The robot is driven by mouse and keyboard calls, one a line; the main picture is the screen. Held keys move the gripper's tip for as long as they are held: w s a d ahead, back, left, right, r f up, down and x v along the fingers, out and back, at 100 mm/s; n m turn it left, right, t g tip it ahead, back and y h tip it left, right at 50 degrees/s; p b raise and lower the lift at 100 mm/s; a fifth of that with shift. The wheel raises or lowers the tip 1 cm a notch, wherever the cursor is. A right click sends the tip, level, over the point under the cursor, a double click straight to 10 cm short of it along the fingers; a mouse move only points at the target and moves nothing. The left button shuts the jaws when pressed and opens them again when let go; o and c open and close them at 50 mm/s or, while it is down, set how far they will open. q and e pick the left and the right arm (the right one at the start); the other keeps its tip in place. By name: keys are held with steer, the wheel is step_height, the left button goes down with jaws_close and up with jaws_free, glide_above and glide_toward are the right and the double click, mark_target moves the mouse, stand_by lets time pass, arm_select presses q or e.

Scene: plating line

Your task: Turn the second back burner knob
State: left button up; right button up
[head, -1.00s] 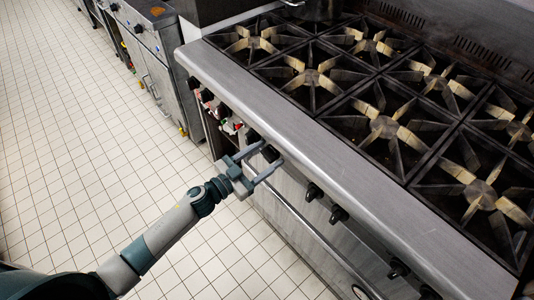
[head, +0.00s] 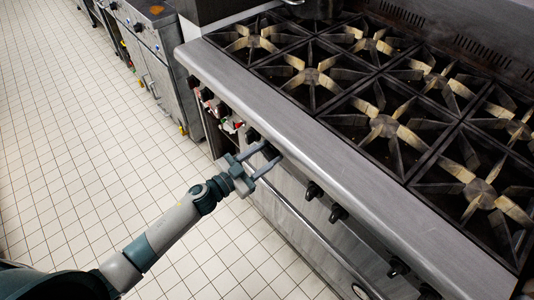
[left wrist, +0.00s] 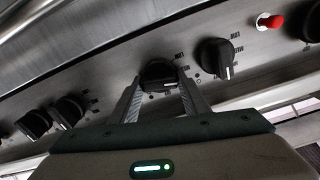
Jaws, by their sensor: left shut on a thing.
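My left gripper (head: 271,151) reaches up to the front panel of the range and is shut on a black knob (left wrist: 158,70). In the left wrist view its two fingers sit on either side of this knob, which largely hides behind them in the head view. A second black knob (left wrist: 215,58) stands close to the right of it in the wrist view, apart from the fingers. It also shows in the head view (head: 252,135). I cannot read which burner the held knob serves. My right gripper is in neither view.
More black knobs line the panel, such as a pair (head: 314,190) nearer in the head view. A red-capped button (left wrist: 268,21) is in the wrist view. The steel front ledge (head: 330,140) overhangs the knobs. The tiled floor (head: 70,150) at left is clear.

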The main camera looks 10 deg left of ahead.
arm_select(q)
steer(key=shift+m, duration=0.3)
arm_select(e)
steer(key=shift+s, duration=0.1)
arm_select(q)
steer(key=shift+m, duration=0.5)
steer(key=shift+s+f+m, duration=0.1)
steer(key=shift+m, duration=1.1)
steer(key=m, duration=0.2)
steer(key=shift+d+m, duration=0.1)
steer(key=shift+m, duration=0.3)
steer(key=m, duration=0.2)
steer(key=m+b, duration=0.1)
steer(key=m, duration=0.1)
steer(key=shift+f+m, duration=0.2)
steer(key=shift+m, duration=0.1)
steer(key=m+b, duration=0.1)
steer(key=m, duration=0.2)
steer(key=shift+s+d, duration=0.1)
steer(key=shift+m, duration=0.7)
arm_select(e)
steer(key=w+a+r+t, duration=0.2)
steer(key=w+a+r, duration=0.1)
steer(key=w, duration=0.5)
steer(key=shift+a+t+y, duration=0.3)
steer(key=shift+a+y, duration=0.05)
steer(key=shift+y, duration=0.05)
